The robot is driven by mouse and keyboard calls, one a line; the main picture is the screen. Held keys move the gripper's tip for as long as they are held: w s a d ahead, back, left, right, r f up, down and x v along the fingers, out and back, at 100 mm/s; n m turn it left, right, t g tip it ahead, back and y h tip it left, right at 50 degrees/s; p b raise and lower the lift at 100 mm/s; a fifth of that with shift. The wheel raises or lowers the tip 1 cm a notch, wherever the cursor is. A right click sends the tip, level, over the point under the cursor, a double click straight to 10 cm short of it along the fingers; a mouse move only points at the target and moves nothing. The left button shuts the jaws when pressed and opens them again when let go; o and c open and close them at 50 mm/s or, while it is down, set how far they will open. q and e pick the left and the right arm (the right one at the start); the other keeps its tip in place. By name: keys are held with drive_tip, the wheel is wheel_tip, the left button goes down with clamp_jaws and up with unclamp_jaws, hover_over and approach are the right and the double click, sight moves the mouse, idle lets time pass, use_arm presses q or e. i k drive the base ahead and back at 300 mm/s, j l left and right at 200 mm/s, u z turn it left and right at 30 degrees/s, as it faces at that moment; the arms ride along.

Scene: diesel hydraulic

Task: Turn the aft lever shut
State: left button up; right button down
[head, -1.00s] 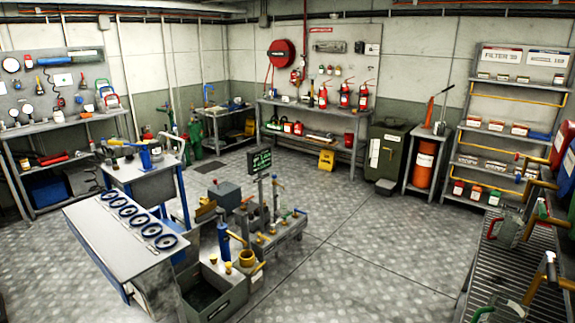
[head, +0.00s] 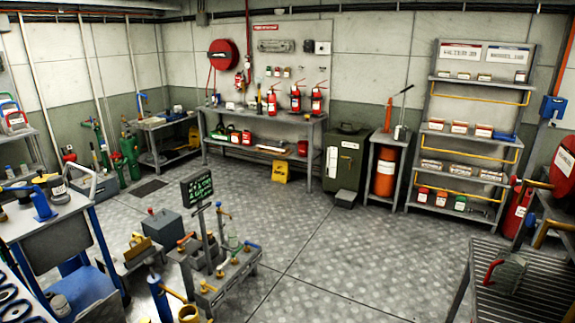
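A low valve stand (head: 232,283) is at the lower middle of the head view, with a small dark sign with green lettering (head: 197,188) on a post above it. I cannot tell which one is the aft lever, nor read the sign. Neither of my grippers shows in the head view.
A blue-framed cart (head: 90,235) stands at the left, close to the stand. A slatted grey table (head: 490,265) is at the lower right. Bare floor (head: 335,255) lies between the stand and that table. A workbench (head: 265,115) and shelves (head: 470,150) line the back.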

sight(203, 283)
drive_tip(key=i+l+u, duration=0.25)
drive_tip(key=i, duration=0.25)
drive_tip(key=i+l+u, duration=0.25)
drive_tip(key=i, duration=0.2)
drive_tip(key=i+l+u, duration=0.7)
drive_tip(key=l, duration=0.3)
drive_tip(key=i, duration=0.05)
